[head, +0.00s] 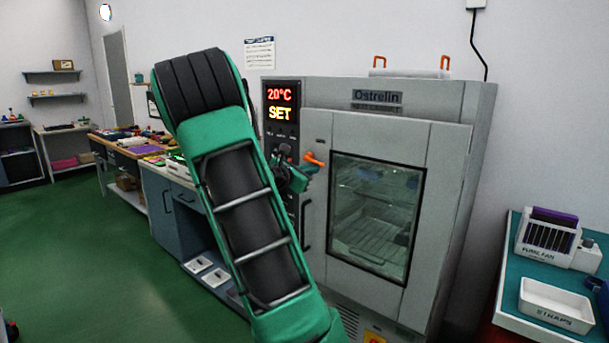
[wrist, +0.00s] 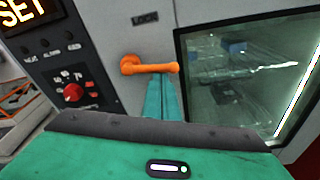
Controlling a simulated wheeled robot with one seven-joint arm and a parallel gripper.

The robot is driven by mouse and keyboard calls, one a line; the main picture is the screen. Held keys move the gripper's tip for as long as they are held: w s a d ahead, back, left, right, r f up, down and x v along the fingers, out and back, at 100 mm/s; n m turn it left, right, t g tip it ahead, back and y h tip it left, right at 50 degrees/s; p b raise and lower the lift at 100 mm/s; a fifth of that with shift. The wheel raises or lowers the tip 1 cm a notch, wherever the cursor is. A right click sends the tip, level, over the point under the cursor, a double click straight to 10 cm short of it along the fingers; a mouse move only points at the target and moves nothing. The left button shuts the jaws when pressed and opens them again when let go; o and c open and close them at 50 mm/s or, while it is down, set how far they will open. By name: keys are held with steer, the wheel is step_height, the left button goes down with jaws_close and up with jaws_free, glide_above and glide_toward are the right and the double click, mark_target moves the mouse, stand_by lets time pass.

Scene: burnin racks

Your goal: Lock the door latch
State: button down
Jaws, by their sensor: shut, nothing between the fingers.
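The orange door latch handle (wrist: 150,67) is on the grey chamber door, below a small label that appears to read LOCK. In the wrist view it lies nearly level, its round pivot at the left and its free end to the right. It also shows in the head view (head: 315,160), partly behind my arm's end. My gripper (wrist: 160,84) is shut and empty, its teal fingertips just below the handle's right half. I cannot tell whether they touch it. The chamber door (head: 375,130) looks closed, with a dark-framed window (head: 376,215).
The control panel with its red knob (wrist: 73,92) and 20°C SET display (head: 280,103) is left of the door. A dark vertical door handle (head: 306,225) sits below the latch. A teal bench with a white STRAPS tray (head: 556,304) is at the right. Green floor (head: 90,240) is open at left.

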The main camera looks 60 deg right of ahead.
steer(key=shift+s+r, duration=0.2)
steer(key=shift+r, duration=0.25)
stand_by(0.5)
steer(key=shift+f, duration=0.1)
steer(key=f, duration=0.4)
steer(key=shift+d, duration=0.35)
steer(key=w+a+r, duration=0.1)
steer(key=a, duration=0.8)
steer(key=shift+a+r, duration=0.15)
steer(key=shift+a, duration=0.25)
